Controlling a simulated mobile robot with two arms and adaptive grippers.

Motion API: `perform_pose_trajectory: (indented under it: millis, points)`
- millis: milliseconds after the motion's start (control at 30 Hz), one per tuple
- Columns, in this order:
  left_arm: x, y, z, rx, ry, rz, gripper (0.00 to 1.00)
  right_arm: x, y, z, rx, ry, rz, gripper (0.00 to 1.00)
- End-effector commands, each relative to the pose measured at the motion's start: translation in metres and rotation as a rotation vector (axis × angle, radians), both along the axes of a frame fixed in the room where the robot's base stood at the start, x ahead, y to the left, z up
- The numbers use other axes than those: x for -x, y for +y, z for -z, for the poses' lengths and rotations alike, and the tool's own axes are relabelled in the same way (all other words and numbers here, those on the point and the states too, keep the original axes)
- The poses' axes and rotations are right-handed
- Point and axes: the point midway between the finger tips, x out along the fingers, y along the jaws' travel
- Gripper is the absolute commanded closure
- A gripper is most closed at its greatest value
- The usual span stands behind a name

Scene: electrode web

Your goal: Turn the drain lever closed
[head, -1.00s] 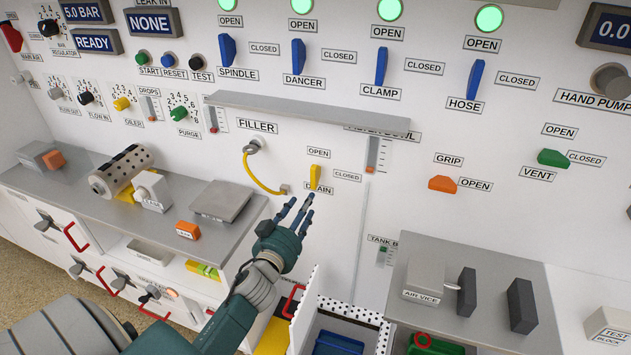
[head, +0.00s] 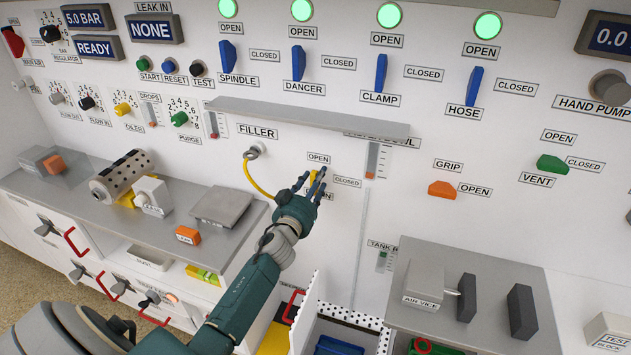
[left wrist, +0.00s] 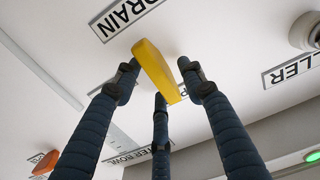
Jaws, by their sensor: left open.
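The yellow drain lever (head: 313,177) is on the white panel, upright, its top toward the OPEN label (head: 318,158). The CLOSED label (head: 347,182) is to its right. My left gripper (head: 312,182) is at the lever and partly hides it and the DRAIN label. In the left wrist view the yellow lever (left wrist: 155,68) stands between the open dark fingers of my left gripper (left wrist: 158,90). I cannot tell whether a finger touches it. The DRAIN label (left wrist: 122,15) shows beyond it. My right gripper is not in view.
A grey shelf (head: 308,118) juts from the panel above the lever. A yellow hose (head: 258,180) hangs from the filler fitting on the left. The orange grip lever (head: 441,189) is to the right. An open drawer (head: 345,313) lies below.

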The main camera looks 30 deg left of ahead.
Motion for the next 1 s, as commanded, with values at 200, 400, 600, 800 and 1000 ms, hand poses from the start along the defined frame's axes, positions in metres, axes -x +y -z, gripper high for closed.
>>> perform_pose_trajectory:
  millis: [200,400,600,800,1000]
  points:
    - [0.0001,0.0,0.0,0.0,0.0,0.0,0.65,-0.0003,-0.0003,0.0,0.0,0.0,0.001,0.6]
    - [0.0002,0.0,0.0,0.0,0.0,0.0,1.0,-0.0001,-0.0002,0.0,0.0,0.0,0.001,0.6]
    - [0.0003,-0.0002,0.0002,-0.007,0.002,0.0,1.0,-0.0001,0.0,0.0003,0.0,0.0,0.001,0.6]
    - [0.0001,-0.0008,0.0009,-0.061,0.015,0.0,1.0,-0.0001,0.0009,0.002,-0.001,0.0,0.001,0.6]
    - [-0.0002,-0.002,0.0021,-0.188,0.045,0.0,1.0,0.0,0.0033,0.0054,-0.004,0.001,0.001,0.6]
